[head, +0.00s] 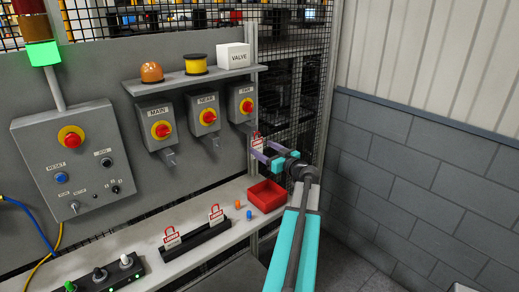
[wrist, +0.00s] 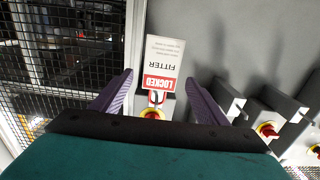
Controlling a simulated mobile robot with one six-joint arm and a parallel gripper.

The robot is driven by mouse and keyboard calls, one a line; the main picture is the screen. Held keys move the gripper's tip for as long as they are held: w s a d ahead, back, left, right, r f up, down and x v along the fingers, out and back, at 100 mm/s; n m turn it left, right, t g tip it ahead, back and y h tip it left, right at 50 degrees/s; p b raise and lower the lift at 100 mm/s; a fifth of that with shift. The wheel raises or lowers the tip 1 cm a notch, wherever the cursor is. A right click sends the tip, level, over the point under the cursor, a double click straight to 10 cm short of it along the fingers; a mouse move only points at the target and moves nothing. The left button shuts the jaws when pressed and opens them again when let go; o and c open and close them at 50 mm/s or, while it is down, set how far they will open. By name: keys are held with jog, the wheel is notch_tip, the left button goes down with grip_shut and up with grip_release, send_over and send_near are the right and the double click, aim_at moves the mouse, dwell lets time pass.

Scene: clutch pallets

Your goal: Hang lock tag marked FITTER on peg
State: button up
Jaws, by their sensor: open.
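The FITTER tag (wrist: 164,62) is a white card with a red LOCKED band, seen upside down in the wrist view. In the head view the small red and white tag (head: 256,139) is at the rightmost switch box (head: 242,102). My gripper (wrist: 160,78) is open, with one purple finger on each side of the tag and gaps between. In the head view my gripper (head: 257,148) is at that same box. The tag's shackle end lies near a red and yellow knob (wrist: 152,114); I cannot tell what it hangs on. No peg can be made out clearly.
Two more lock tags (head: 172,238) (head: 215,214) stand in a black rack (head: 196,244) on the bench. A red bin (head: 267,196) stands to the right. Two other switch boxes (head: 157,122) (head: 204,111) are to the left; wire mesh (wrist: 65,60) is beside the panel.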

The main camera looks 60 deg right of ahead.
jog(key=b+v, duration=0.2)
jog(key=v, duration=0.7)
jog(key=shift+s, duration=0.35)
jog(key=shift+a, duration=0.1)
